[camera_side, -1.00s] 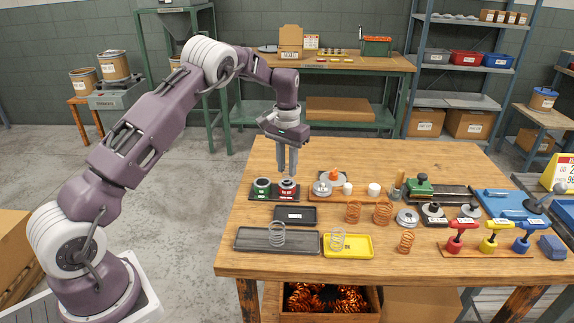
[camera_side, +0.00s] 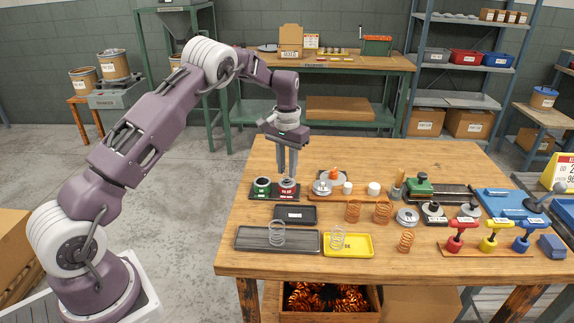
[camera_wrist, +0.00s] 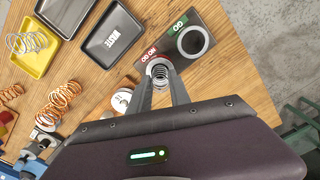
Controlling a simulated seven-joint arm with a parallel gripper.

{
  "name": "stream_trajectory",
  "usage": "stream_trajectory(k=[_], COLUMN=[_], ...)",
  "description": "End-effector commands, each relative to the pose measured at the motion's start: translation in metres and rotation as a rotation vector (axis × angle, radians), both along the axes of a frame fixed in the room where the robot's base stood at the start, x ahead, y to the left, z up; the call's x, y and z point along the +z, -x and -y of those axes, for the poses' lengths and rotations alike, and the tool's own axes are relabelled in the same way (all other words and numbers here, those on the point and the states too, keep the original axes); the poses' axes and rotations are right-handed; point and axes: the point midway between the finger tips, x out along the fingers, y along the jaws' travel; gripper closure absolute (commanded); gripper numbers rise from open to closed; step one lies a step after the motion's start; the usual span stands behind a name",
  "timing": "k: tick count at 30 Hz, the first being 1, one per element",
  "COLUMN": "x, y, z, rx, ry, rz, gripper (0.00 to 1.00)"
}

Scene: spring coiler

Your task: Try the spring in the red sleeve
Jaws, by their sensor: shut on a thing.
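The red sleeve (camera_side: 288,191) stands on a dark block to the right of the green sleeve (camera_side: 262,185). In the wrist view the NO GO label (camera_wrist: 149,53) is beside the red sleeve's round mouth, and the green sleeve (camera_wrist: 194,40) is next to it with its mouth empty. My gripper (camera_side: 287,176) is directly above the red sleeve, fingers down. It is shut on a small grey spring (camera_wrist: 160,75), seen between the fingertips at the sleeve's mouth. Whether the spring's lower end is inside the sleeve or only resting on it is hidden.
A black waste tray (camera_side: 295,223), a grey tray (camera_side: 252,240) and a yellow tray (camera_side: 365,250) lie in front; the latter two hold springs. Copper springs (camera_side: 383,213) stand to the right. Red, yellow and blue-handled tools (camera_side: 460,228) are at front right.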

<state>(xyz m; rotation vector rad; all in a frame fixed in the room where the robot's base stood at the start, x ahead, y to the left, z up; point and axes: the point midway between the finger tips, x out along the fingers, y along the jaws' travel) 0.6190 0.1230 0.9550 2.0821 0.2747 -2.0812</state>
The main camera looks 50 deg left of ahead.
Motion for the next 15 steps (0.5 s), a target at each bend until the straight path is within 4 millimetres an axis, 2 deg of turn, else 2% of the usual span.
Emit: stream_trajectory(k=[15], x=[-0.0046], y=[0.0001], z=[-0.0001], rx=[0.0], ry=[0.0], rz=[0.0], gripper=[0.99])
